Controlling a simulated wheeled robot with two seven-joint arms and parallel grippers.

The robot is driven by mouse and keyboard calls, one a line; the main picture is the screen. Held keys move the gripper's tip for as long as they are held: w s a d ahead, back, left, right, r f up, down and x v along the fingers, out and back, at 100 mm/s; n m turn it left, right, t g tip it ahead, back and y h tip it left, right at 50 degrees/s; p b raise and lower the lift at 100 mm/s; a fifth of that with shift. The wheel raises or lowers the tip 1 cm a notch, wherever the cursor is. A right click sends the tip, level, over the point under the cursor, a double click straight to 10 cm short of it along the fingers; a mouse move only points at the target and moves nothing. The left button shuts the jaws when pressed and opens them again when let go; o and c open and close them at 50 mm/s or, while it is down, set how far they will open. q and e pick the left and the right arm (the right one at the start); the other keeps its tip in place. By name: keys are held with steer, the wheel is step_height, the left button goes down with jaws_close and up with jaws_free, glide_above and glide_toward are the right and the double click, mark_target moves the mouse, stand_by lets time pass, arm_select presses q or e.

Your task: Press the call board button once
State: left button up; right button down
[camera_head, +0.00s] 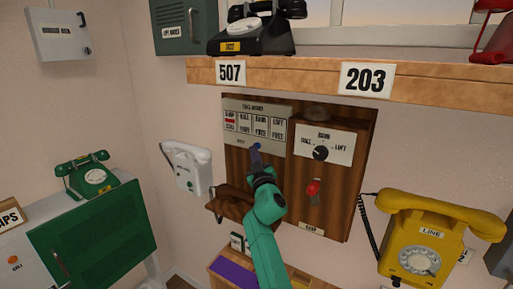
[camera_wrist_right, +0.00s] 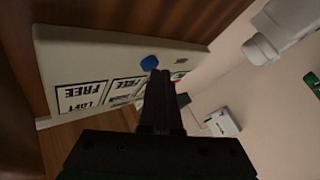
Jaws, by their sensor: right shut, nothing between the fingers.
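The call board (camera_head: 238,107) is a pale panel with several labelled cells, fixed on a dark wooden backboard. It shows close up in the right wrist view (camera_wrist_right: 75,45), turned around. Its blue button (camera_wrist_right: 149,63) sits near the board's edge; in the head view it is mostly hidden behind my fingertips. My right gripper (camera_head: 255,150) is shut and empty, with its tips at the lower middle of the board. In the wrist view the fingertips (camera_wrist_right: 160,75) are right beside the button; I cannot tell whether they touch it. My left gripper is not in view.
A selector panel with a black knob (camera_head: 320,153) and a red switch (camera_head: 313,188) lie to the right on the backboard (camera_head: 345,215). A wooden shelf (camera_head: 290,77) juts out above. A white wall phone (camera_head: 189,165) hangs left and a yellow phone (camera_head: 432,240) right.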

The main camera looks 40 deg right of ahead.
steer(key=shift+d, duration=0.25)
stand_by(0.4)
steer(key=shift+a, duration=0.1)
steer(key=shift+s+a, duration=0.2)
steer(key=shift+a, duration=0.5)
steer(key=a, duration=0.2)
steer(key=s+a, duration=0.1)
steer(key=a, duration=0.1)
steer(key=shift+s+a, duration=0.2)
steer(key=shift+a, duration=0.2)
stand_by(0.5)
